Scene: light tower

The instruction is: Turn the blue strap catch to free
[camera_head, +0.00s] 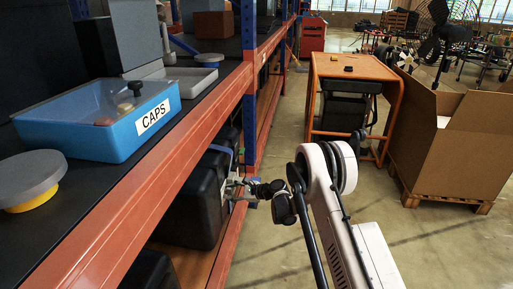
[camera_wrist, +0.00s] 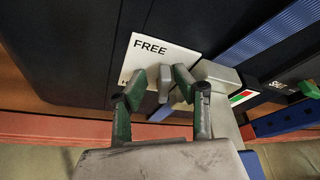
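A black case (camera_head: 195,200) sits on the lower shelf, with a blue strap (camera_head: 222,150) on it. In the wrist view a blue strap (camera_wrist: 265,35) runs to a grey catch body (camera_wrist: 215,75). A grey tab (camera_wrist: 165,84) stands in front of a white label (camera_wrist: 150,55) reading "FREE"; a lower word is mostly hidden. My gripper (camera_wrist: 160,78) is open at the case face, its fingers on either side of the tab. A gap shows at the left finger; contact at the right finger is unclear. My gripper also shows in the head view (camera_head: 236,188).
An orange shelf beam (camera_head: 150,160) runs just above the case. A blue CAPS bin (camera_head: 95,120) stands on the upper shelf. In the wrist view, a red-green-white marking (camera_wrist: 241,97) and a green piece (camera_wrist: 309,89) lie right of the catch. Open floor (camera_head: 270,240) lies beside the rack.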

